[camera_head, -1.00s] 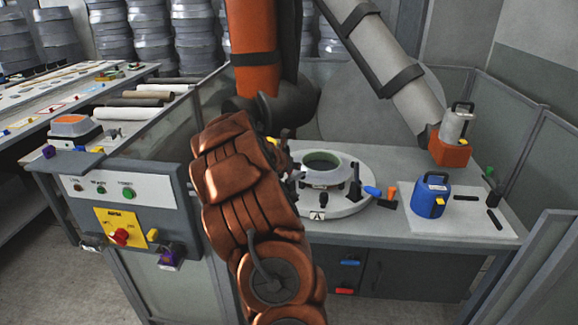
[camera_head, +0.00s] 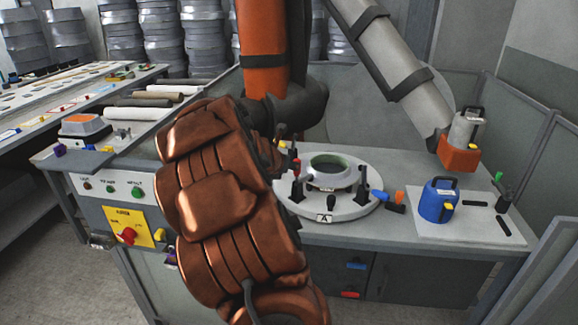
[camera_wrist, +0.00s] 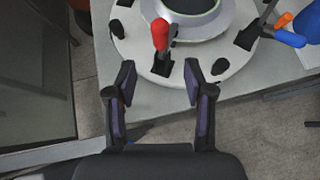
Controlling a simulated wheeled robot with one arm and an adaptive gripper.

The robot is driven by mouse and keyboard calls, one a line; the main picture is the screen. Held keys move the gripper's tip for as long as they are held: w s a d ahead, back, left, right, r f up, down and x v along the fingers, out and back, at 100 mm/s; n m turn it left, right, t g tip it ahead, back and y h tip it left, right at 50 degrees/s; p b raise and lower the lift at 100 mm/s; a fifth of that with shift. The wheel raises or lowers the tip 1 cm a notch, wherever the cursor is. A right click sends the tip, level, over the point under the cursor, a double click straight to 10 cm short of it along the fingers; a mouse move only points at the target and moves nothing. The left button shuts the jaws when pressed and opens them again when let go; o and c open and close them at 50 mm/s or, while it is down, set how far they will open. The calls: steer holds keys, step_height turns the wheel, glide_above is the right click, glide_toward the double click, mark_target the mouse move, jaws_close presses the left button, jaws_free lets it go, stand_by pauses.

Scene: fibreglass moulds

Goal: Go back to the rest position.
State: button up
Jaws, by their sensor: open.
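My gripper (camera_wrist: 158,95) shows in the wrist view with its two dark fingers apart and nothing between them. It hangs over the front edge of the grey table, short of a white round turntable (camera_wrist: 227,85). A red-tipped clamp (camera_wrist: 160,35) stands on the turntable just beyond the fingertips. In the head view my copper-coloured arm fills the middle and hides the gripper. The turntable (camera_head: 345,208), marked A, carries a ring-shaped mould (camera_head: 328,172) with a green inside and dark clamps around it.
A blue container (camera_head: 437,203) stands on a white board right of the turntable. A control panel (camera_head: 120,190) is at left. Glass screens (camera_head: 520,150) flank the table.

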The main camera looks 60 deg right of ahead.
steer(key=shift+a+r, duration=0.15)
steer(key=shift+a, duration=0.05)
stand_by(0.6)
steer(key=s+a+r+m+g, duration=0.1)
steer(key=a+r+m, duration=0.1)
steer(key=a+m, duration=0.4)
steer(key=s+a+r+m, duration=0.2)
steer(key=a+m, duration=0.1)
steer(key=a, duration=0.4)
steer(key=s+a+f+m+g+y, duration=0.1)
steer(key=s+a, duration=0.4)
steer(key=a, duration=0.8)
steer(key=s+a+f+m+y, duration=0.3)
steer(key=s+a+m+y, duration=0.2)
steer(key=a, duration=0.8)
steer(key=s+a+f+m+g+y, duration=0.1)
steer(key=s+a+m+y, duration=0.3)
steer(key=a, duration=1)
steer(key=shift+s+f+m+g+y, duration=0.3)
steer(key=shift+s+f+y, duration=0.25)
steer(key=shift+s, duration=0.2)
steer(key=shift+c, duration=1.1)
steer(key=shift+d, duration=0.2)
